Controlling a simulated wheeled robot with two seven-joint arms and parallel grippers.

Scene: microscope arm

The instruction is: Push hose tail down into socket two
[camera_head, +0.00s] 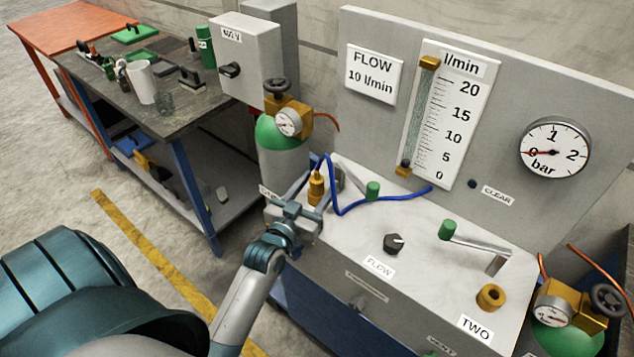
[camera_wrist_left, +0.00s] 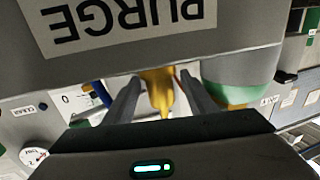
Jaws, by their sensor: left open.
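The brass socket (camera_head: 491,297) labelled TWO sits at the right front of the grey bench panel, with its dark hole facing up and empty. A brass fitting (camera_head: 316,188) stands upright at the panel's left end. The blue hose (camera_head: 375,202) loops from near this fitting across the panel top to the foot of the back board. My left gripper (camera_head: 303,207) is just in front of the fitting. In the left wrist view the fitting (camera_wrist_left: 159,92) shows between the two open, apart fingers. The fitting's lower part is partly hidden in the head view. My right gripper is not in view.
A green-capped lever (camera_head: 447,229) stands behind socket two. A black FLOW knob (camera_head: 394,243) and another green cap (camera_head: 372,189) lie between fitting and socket. Gas cylinders with gauges stand at the left (camera_head: 282,150) and right (camera_head: 556,338). A PURGE sign (camera_wrist_left: 122,15) shows in the wrist view.

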